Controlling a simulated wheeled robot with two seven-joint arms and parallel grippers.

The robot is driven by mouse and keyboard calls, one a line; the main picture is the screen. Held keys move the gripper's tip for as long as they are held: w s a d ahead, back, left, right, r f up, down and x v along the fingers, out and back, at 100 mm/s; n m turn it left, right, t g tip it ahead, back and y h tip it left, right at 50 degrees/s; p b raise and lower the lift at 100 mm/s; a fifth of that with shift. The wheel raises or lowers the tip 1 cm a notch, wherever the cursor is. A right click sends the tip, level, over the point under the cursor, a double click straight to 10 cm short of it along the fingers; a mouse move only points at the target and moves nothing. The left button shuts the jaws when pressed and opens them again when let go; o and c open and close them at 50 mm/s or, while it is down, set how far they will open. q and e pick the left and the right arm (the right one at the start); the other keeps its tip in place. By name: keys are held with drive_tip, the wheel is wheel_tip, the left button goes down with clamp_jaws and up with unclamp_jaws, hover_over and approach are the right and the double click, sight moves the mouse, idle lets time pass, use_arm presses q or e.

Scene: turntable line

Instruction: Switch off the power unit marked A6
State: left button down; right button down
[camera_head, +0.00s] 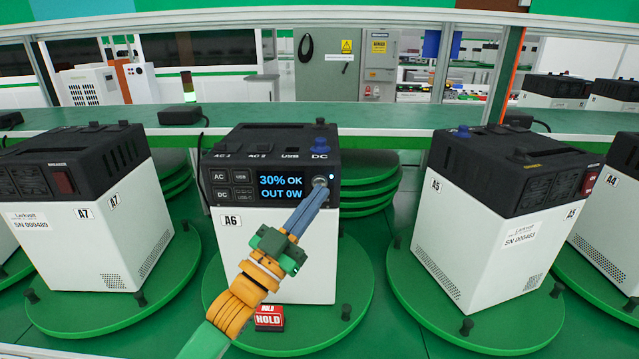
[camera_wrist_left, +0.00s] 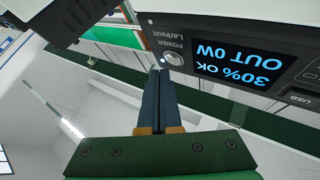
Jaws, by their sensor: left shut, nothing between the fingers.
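The power unit marked A6 (camera_head: 262,250) is a white box with a black top, upright on a green turntable in the middle of the head view. Its lit screen (camera_head: 281,187) reads "30% OK, OUT 0W". The round power button (camera_wrist_left: 174,58), labelled POWER, is on the front right of the screen, with a small light beside it. My left gripper (camera_head: 318,188) is shut and empty, its fingertips at the button. In the left wrist view the tips (camera_wrist_left: 158,72) are just beside the button; whether they touch it I cannot tell. My right gripper is not in view.
Units A7 (camera_head: 100,235) and A5 (camera_head: 480,240) stand on their own turntables to either side. A red HOLD block (camera_head: 269,318) sits on the turntable in front of A6. A green shelf with black adapters and cables runs behind.

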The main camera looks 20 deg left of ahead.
use_arm(q)
drive_tip(key=shift+w+a, duration=0.15)
drive_tip(key=shift+w, duration=0.25)
drive_tip(key=shift+w+a, duration=0.1)
drive_tip(key=shift+w, duration=0.2)
idle(0.6)
drive_tip(key=shift+s, duration=0.1)
drive_tip(key=shift+s+d, duration=0.25)
drive_tip(key=shift+s, duration=0.35)
drive_tip(key=s+p, duration=0.1)
drive_tip(key=s, duration=0.1)
drive_tip(key=s+d+p, duration=0.1)
drive_tip(key=s, duration=0.1)
drive_tip(key=shift+s+d+p, duration=0.2)
drive_tip(key=shift+s+p, duration=0.1)
drive_tip(key=shift+s, duration=0.1)
